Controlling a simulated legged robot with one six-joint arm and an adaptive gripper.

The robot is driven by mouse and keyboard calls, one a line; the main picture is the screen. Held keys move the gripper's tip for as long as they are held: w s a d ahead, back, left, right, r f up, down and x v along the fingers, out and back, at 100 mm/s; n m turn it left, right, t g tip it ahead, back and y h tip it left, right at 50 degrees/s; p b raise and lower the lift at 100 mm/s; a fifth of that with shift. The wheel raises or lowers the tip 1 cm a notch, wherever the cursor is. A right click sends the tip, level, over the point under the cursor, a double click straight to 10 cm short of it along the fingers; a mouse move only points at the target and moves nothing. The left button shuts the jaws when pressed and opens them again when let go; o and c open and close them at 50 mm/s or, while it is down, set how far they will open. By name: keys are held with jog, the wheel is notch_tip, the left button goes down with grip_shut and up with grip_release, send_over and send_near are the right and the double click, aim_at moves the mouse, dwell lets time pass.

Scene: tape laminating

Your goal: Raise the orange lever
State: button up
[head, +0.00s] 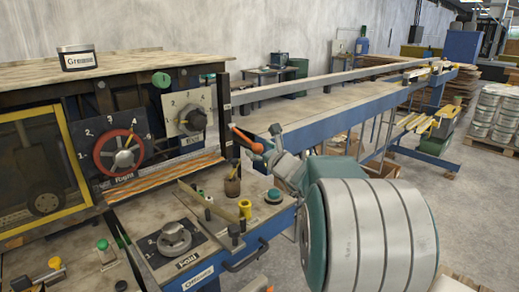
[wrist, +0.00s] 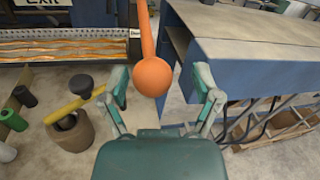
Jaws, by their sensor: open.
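The orange lever (head: 247,141) is a short rod with a round orange knob, on the machine's right side beside a dark upright post. In the wrist view its knob (wrist: 153,76) is in the middle, with the rod running up and away. My gripper (wrist: 163,88) is open, with one green finger on each side of the knob. The knob sits between the fingertips, with gaps visible on both sides. In the head view my gripper (head: 276,147) is just right of the knob, and part of it is hidden by my own arm.
A brown pot (wrist: 73,130) with a yellow-handled tool stands left of the gripper. A long blue-sided table (head: 340,100) runs back to the right.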

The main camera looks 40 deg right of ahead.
aim_at(252, 143)
jog(key=shift+w+a+r, duration=0.1)
jog(key=shift+a+r, duration=0.05)
jog(key=shift+a, duration=0.3)
jog(key=shift+d, duration=0.1)
grip_shut()
jog(key=shift+r+g, duration=0.3)
jog(key=shift+s+r+n+g, duration=0.2)
jog(key=shift+r+n+g, duration=0.2)
jog(key=shift+r+g, duration=1.1)
notch_tip(252, 143, up, 2)
jog(key=shift+w+t, duration=0.1)
jog(key=shift+t, duration=0.2)
jog(key=r, duration=0.1)
jog(key=w+r, duration=0.1)
jog(key=r, duration=0.1)
jog(key=shift+w+r, duration=0.1)
jog(key=shift+r, duration=0.2)
jog(key=shift+w+r, duration=0.5)
jog(key=shift+r, duration=0.25)
grip_release()
jog(key=shift+f, duration=0.1)
